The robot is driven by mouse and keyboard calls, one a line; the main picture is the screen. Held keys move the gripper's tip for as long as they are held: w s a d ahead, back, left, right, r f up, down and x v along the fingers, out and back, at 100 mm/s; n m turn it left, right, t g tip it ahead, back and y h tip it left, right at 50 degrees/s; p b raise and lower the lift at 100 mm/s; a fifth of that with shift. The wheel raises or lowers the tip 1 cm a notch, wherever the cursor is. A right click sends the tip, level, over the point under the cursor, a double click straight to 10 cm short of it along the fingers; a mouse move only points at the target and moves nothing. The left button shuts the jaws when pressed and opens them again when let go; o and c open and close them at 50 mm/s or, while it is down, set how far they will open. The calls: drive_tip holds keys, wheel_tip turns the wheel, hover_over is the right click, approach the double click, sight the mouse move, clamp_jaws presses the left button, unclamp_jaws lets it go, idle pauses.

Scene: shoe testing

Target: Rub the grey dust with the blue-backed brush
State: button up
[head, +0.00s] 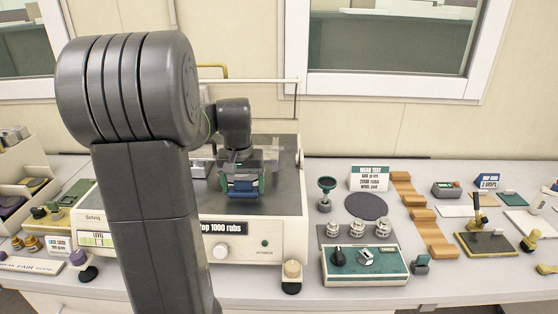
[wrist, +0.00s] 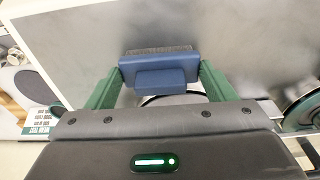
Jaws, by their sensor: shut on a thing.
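The blue-backed brush (wrist: 160,72) is between the green fingers of my gripper (wrist: 160,80) in the wrist view. My gripper is shut on it, and a strip of dark bristle shows along its far edge. In the head view my gripper (head: 241,184) is over the grey top plate of the white rubbing machine (head: 265,232), with the blue brush (head: 242,188) low at its tips. I cannot tell whether the bristles touch the plate.
To the right stand a green-topped control box (head: 365,266), several metal weights, a dark round disc (head: 366,206), a wavy wooden strip (head: 425,215) and a "WEAR TEST" sign (head: 369,178). A thin rail crosses behind the plate. Shoe boxes (head: 20,165) stand left.

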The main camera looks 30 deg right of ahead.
wheel_tip(320, 180, up, 4)
drive_tip(key=p, duration=0.2)
drive_tip(key=shift+r+p, duration=0.1)
drive_tip(key=shift+p, duration=0.2)
drive_tip(key=shift+w+d+r+p, duration=0.15)
drive_tip(key=shift+w+r+p, duration=0.05)
drive_tip(key=shift+r+p, duration=1.5)
drive_tip(key=shift+r, duration=0.35)
